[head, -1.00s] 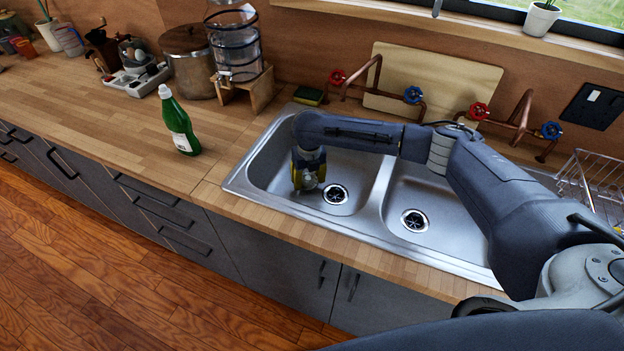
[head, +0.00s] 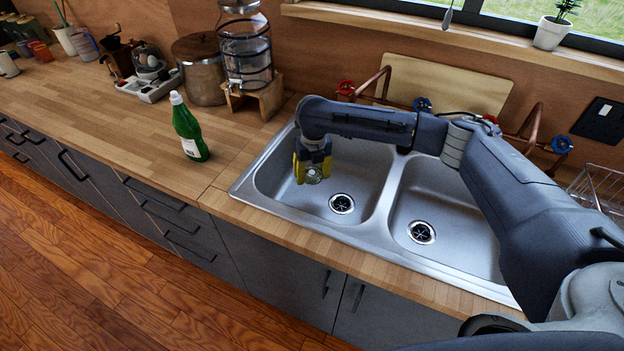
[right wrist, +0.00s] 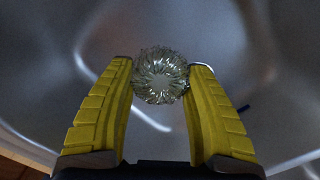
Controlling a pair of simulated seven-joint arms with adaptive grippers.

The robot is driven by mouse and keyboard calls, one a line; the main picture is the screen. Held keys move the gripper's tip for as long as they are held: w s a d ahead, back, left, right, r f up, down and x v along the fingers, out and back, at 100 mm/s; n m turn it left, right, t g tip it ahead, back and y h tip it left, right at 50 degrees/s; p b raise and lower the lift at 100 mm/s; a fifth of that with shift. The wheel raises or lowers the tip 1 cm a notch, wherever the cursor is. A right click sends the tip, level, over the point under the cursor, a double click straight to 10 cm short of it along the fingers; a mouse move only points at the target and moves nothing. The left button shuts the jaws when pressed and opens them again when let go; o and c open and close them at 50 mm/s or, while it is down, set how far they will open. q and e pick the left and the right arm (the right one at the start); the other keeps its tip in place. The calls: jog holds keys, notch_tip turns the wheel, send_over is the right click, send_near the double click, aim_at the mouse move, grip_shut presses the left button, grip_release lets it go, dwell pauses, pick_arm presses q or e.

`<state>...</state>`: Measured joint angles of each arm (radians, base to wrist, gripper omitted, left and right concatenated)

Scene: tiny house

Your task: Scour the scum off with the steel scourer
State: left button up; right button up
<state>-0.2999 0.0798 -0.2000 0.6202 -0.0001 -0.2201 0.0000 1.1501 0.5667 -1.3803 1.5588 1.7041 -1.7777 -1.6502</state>
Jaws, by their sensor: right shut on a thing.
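My right gripper (head: 313,176) reaches down into the left basin of the steel sink (head: 262,212). Its yellow fingers are shut on the steel scourer (right wrist: 160,76), a round coil of silvery wire, held between the fingertips. The scourer also shows below the fingers in the head view (head: 313,178). It is up and left of the left basin's drain; I cannot tell whether it touches the basin. I cannot make out any scum for certain on the grey metal. My left gripper is not in view.
A green bottle (head: 188,128) stands on the counter left of the sink. Copper taps (head: 532,125) and a board (head: 445,82) line the back. The right basin (head: 440,200) is empty.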

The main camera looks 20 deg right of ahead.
jog(key=shift+r, duration=5.75)
